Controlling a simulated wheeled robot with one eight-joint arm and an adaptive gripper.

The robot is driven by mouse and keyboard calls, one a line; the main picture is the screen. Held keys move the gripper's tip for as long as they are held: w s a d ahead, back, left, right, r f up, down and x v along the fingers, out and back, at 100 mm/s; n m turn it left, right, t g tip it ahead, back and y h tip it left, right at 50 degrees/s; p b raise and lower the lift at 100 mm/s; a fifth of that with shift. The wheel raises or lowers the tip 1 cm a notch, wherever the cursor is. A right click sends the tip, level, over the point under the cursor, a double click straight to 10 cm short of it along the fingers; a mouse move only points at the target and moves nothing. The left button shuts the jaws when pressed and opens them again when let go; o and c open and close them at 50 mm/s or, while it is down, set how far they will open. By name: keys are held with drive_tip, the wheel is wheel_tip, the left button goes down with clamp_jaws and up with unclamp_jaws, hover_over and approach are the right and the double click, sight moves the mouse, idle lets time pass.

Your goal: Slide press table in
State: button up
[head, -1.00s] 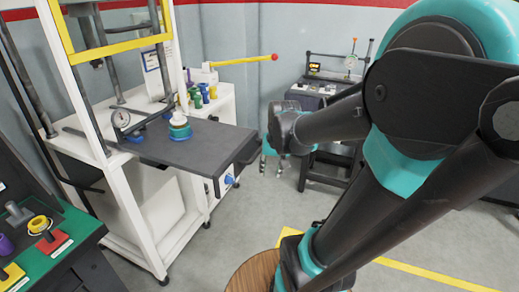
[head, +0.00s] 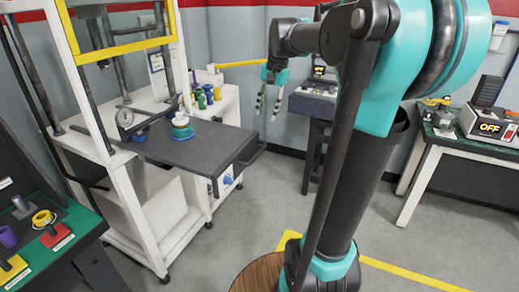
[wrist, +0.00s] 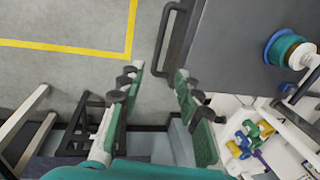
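The press table (head: 165,153) is a dark grey plate that sticks out from the white press frame (head: 131,190) towards the right. Its dark bar handle (head: 250,158) is on the right end, and the handle also shows in the wrist view (wrist: 165,42). A teal, blue and white ringed part (head: 181,130) stands on the table; it also shows in the wrist view (wrist: 284,52). My gripper (head: 268,104) is raised to the right of the table, apart from the handle. In the wrist view its green-padded fingers (wrist: 158,80) are open and empty, with the handle beyond their tips.
Coloured cylinders (head: 205,95) sit on a white cabinet behind. A green bench (head: 75,235) is at the lower left. Grey floor (head: 215,250) in front is clear.

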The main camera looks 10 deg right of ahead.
sight(258, 152)
drive_tip(key=a+f, duration=0.1)
drive_tip(key=f, duration=0.4)
drive_tip(key=w+f, duration=0.1)
drive_tip(key=f, duration=0.5)
drive_tip(key=a+f, duration=0.1)
drive_tip(key=f, duration=0.4)
drive_tip(key=shift+w+a+f, duration=0.2)
drive_tip(key=shift+w+a, duration=0.1)
drive_tip(key=shift+w, duration=0.05)
drive_tip(key=shift+c, duration=0.2)
clamp_jaws()
